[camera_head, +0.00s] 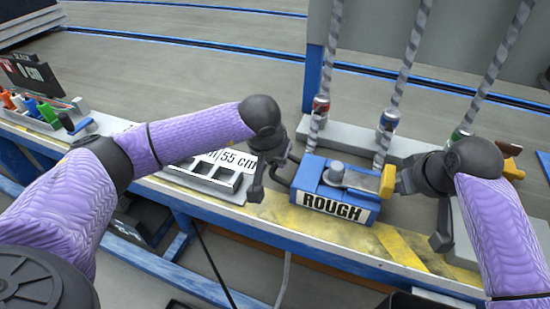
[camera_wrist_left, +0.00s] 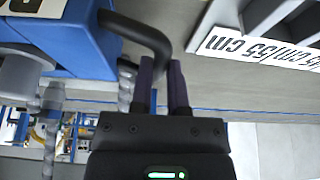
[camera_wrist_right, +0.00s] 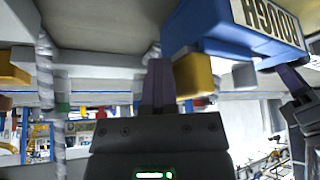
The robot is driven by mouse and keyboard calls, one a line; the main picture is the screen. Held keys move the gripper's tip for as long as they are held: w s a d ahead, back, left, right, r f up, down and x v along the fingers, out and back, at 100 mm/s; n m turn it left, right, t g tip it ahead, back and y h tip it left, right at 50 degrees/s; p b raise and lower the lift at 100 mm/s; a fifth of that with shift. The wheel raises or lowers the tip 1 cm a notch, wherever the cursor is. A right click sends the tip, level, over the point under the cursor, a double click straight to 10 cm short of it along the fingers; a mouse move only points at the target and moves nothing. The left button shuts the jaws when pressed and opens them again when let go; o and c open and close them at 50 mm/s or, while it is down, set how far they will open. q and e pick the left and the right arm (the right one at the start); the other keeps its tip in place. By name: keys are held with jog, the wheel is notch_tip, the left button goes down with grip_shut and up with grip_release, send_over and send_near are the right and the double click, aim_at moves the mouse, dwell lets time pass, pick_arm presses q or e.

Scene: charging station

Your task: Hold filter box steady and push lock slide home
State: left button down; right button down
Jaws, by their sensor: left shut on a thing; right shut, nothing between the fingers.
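The blue filter box (camera_head: 335,175) with a white "ROUGH" label (camera_head: 335,206) sits on the bench near the front edge. A black handle (camera_wrist_left: 148,35) sticks out from its left side. My left gripper (camera_head: 287,158) is shut on this handle; its fingers (camera_wrist_left: 165,80) meet the handle's bend in the left wrist view. The yellow lock slide (camera_head: 388,183) is at the box's right end, below a grey metal top piece (camera_head: 350,177). My right gripper (camera_head: 402,183) is shut and empty, its fingertips beside the slide's outer end (camera_wrist_right: 194,76). I cannot tell whether they touch.
A grey slotted tray (camera_head: 215,178) lies left of the box. Several twisted hoses (camera_head: 398,85) hang behind it. Coloured bottles (camera_head: 40,110) stand far left. A yellow-brown handle (camera_head: 512,168) is at right. Yellow-striped bench edge (camera_head: 400,245) runs in front.

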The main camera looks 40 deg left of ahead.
jog(key=shift+d, duration=0.1)
dwell(0.4)
jog(key=shift+w+d, duration=0.3)
jog(key=shift+d, duration=0.6)
notch_tip(320, 180, up, 8)
pick_arm(q)
jog(key=c, duration=0.5)
grip_release()
jog(key=shift+c, duration=0.2)
jog(key=v, duration=1.2)
